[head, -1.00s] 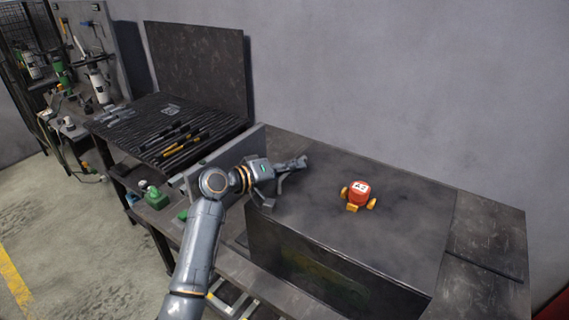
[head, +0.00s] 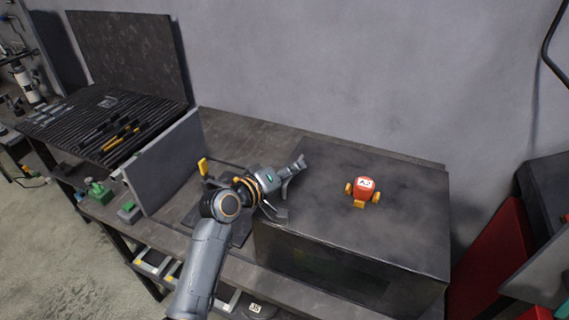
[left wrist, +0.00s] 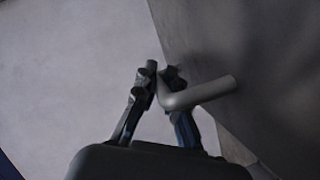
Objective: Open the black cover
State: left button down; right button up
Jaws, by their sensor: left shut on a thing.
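The black cover (head: 345,260) is a large dark box-shaped hood on the bench, seen in the head view. My left gripper (head: 293,175) is at its left end. In the left wrist view my left gripper (left wrist: 160,75) is shut on a grey bent handle (left wrist: 205,93), which stands out from a dark surface at the right. The contact between fingers and handle is partly hidden by the fingers. My right gripper is not in view.
A red round object with yellow feet (head: 365,188) sits on top of the cover. A grey upright panel (head: 165,165) stands left of the open bench space. Green parts (head: 97,190) and a slatted tool rack (head: 75,125) lie beyond it. Red items (head: 495,250) stand at right.

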pick_arm(q)
jog(key=shift+s+d, duration=0.1)
jog(key=shift+d, duration=0.1)
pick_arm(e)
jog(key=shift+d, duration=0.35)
pick_arm(q)
jog(key=c, duration=1.4)
grip_release()
jog(key=shift+a, duration=0.1)
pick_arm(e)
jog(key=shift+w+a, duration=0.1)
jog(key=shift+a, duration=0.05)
pick_arm(q)
jog(key=v, duration=1.1)
jog(key=shift+s+a+r, duration=0.1)
jog(key=shift+s+a, duration=0.15)
jog(key=shift+s, duration=0.05)
